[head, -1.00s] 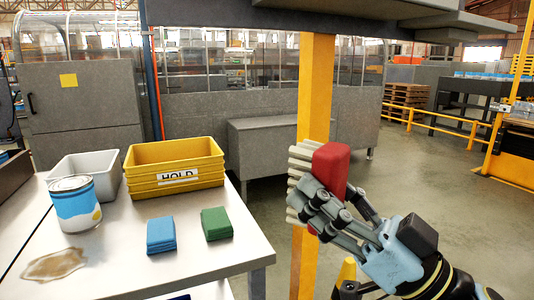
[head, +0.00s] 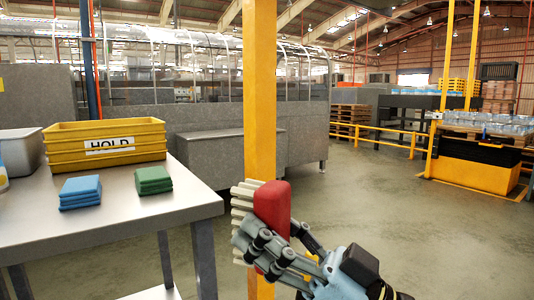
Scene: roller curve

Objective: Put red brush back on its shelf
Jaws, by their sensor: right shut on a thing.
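The red brush (head: 271,206) has a red back and pale bristles that face left. My right gripper (head: 268,250) is shut on it and holds it up in the air, right of the table. The brush is in front of the yellow post (head: 259,100) in the picture; I cannot tell whether they touch. The gripper fingers cover the lower part of the brush. My left gripper is not in view. I cannot make out the brush's shelf in the head view now.
A metal table (head: 130,212) stands at the left. Open floor (head: 400,220) lies at the right.

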